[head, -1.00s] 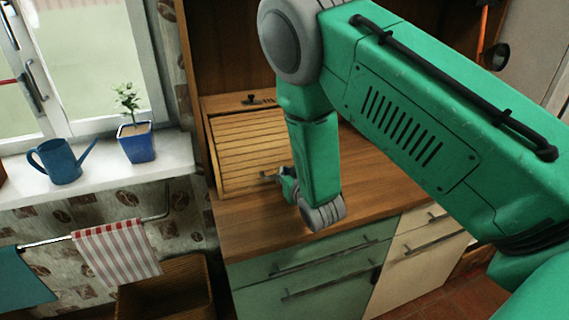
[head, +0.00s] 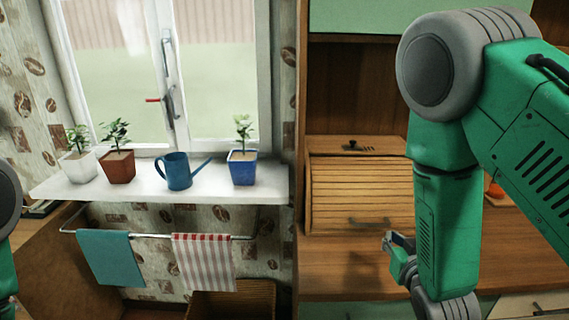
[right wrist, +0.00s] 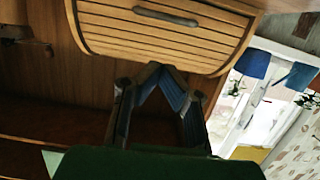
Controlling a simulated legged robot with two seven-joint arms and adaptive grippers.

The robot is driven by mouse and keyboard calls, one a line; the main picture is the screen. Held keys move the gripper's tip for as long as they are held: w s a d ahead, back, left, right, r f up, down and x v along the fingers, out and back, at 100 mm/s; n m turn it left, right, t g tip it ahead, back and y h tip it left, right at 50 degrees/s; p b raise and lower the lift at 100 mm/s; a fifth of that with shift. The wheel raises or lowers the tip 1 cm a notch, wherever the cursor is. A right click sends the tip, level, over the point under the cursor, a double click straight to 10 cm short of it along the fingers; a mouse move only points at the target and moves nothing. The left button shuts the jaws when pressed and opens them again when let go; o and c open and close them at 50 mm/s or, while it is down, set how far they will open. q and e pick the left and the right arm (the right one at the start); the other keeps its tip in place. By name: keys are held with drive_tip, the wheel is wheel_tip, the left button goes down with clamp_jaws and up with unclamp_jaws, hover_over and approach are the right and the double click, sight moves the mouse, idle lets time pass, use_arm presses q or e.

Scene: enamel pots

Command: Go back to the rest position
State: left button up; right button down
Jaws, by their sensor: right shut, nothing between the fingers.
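My right arm hangs down on the right side of the head view. Its gripper (head: 388,243) is small there, in front of the lower part of the wooden roll-front bread box (head: 360,190) and above the counter. In the right wrist view the gripper's dark fingers (right wrist: 152,72) come together, shut and empty. The bread box front and its handle (right wrist: 165,16) show just beyond the fingers, and the front is closed. I cannot tell the exact gap between fingers and box. Only a bit of my left arm shows at the left edge; its gripper is out of view.
The wooden counter (head: 335,272) lies under the gripper. A windowsill (head: 130,195) to the left carries a blue watering can (head: 178,172) and potted plants, one in a blue pot (head: 242,170). A striped towel (head: 205,262) and a teal towel (head: 109,256) hang on a rail below.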

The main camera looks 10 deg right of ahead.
drive_tip(key=s+f+g, duration=0.1)
drive_tip(key=f, duration=0.1)
drive_tip(key=s+f+g, duration=0.1)
drive_tip(key=s+f, duration=0.1)
drive_tip(key=f, duration=0.1)
drive_tip(key=s+a+f+g, duration=0.1)
drive_tip(key=s+f, duration=0.1)
drive_tip(key=f, duration=0.1)
drive_tip(key=shift+f+g+y, duration=0.2)
drive_tip(key=shift+g+y, duration=0.1)
drive_tip(key=s+a+f+n+g+y, duration=0.15)
drive_tip(key=s+f+g, duration=0.5)
drive_tip(key=s, duration=0.75)
drive_tip(key=s+a+f+n+g+y, duration=0.1)
drive_tip(key=s+a+f+g+y, duration=0.15)
drive_tip(key=s+f+g, duration=0.75)
drive_tip(key=t+b, duration=0.1)
drive_tip(key=t, duration=0.1)
drive_tip(key=a+f+t+b, duration=0.1)
drive_tip(key=t+b, duration=0.1)
drive_tip(key=a+f+t+h+b, duration=0.1)
drive_tip(key=t, duration=0.1)
drive_tip(key=shift+a+n+b, duration=0.1)
drive_tip(key=shift+n+b, duration=0.25)
drive_tip(key=shift+w+d+f, duration=0.1)
drive_tip(key=shift+d, duration=0.1)
drive_tip(key=shift+a, duration=0.1)
